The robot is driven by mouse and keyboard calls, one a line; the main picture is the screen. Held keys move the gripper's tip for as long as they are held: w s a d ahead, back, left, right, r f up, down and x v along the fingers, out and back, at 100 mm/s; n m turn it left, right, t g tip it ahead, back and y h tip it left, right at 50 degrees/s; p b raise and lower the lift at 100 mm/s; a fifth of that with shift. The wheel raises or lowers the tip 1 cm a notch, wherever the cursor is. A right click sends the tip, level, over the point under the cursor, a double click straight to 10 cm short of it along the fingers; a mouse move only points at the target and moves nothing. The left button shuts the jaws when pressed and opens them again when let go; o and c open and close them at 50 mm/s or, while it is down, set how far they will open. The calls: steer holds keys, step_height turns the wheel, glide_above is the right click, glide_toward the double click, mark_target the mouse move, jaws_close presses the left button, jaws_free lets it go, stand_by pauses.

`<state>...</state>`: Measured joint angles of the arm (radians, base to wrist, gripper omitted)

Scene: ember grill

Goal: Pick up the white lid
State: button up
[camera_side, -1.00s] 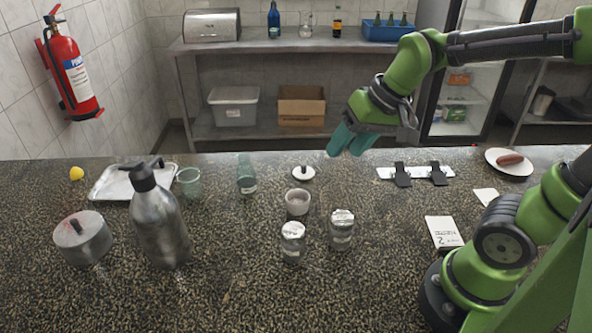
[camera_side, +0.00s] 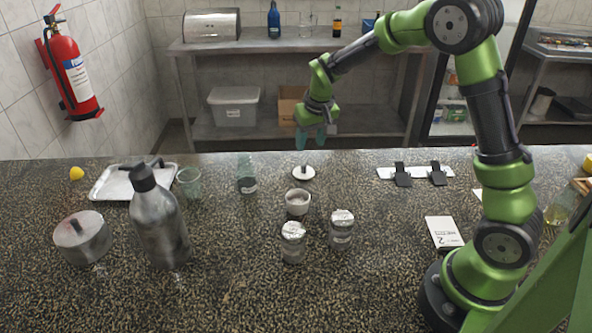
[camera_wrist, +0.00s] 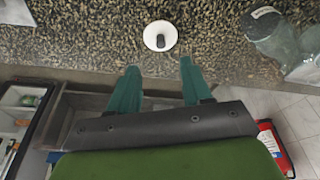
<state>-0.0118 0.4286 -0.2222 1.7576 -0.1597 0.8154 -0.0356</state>
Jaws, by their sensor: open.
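The white lid (camera_side: 304,173) is a small round disc with a dark knob on top.
The counter immediately right of the lid is clear.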

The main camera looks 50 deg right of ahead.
mark_target(304, 165)
steer(key=x, duration=1)
steer(key=shift+w, duration=0.15)
jaws_close()
